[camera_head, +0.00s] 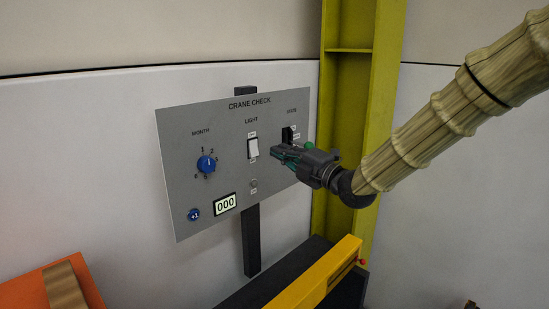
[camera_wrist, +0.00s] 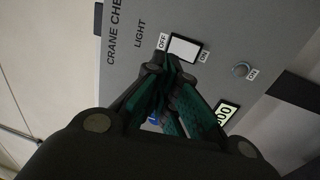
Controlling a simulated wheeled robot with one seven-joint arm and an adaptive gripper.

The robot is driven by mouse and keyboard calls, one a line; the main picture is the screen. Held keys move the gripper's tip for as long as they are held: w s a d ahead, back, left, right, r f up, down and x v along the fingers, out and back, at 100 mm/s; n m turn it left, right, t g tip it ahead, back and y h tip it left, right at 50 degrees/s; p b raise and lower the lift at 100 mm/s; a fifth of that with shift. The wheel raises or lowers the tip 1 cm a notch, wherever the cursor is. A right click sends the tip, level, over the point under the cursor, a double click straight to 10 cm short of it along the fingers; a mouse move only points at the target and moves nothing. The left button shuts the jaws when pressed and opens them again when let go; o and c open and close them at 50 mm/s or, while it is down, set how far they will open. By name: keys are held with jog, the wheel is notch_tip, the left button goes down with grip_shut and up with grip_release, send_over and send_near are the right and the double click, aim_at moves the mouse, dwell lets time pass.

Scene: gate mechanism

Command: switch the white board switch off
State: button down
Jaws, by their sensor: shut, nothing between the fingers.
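The white board switch (camera_head: 253,148) is a rocker under the word LIGHT on a grey panel (camera_head: 220,130) titled CRANE CHECK. It also shows in the wrist view (camera_wrist: 184,48), between an OFF label on the LIGHT side and an ON label on the other side. Which side is pressed in is too small to tell. My gripper (camera_head: 275,150) is shut and empty, just right of the switch in the head view. In the wrist view its fingertips (camera_wrist: 167,62) overlap the switch's near edge; contact cannot be told.
The panel also holds a blue MONTH knob (camera_head: 206,164), a small blue button (camera_head: 194,214), a counter (camera_head: 226,203) reading 000, a small round grey part (camera_head: 254,183), and a black STATE switch (camera_head: 288,134). A yellow-green post (camera_head: 345,120) stands right of the panel; a yellow beam (camera_head: 315,278) lies below.

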jog(key=shift+s+d+r+b, duration=0.15)
jog(key=shift+s+d+b, duration=0.15)
jog(key=shift+s+d, duration=0.45)
jog(key=shift+s+d+r+b, duration=0.15)
jog(key=shift+s+d+b, duration=0.15)
jog(key=shift+s+d, duration=0.35)
jog(key=shift+d, duration=0.1)
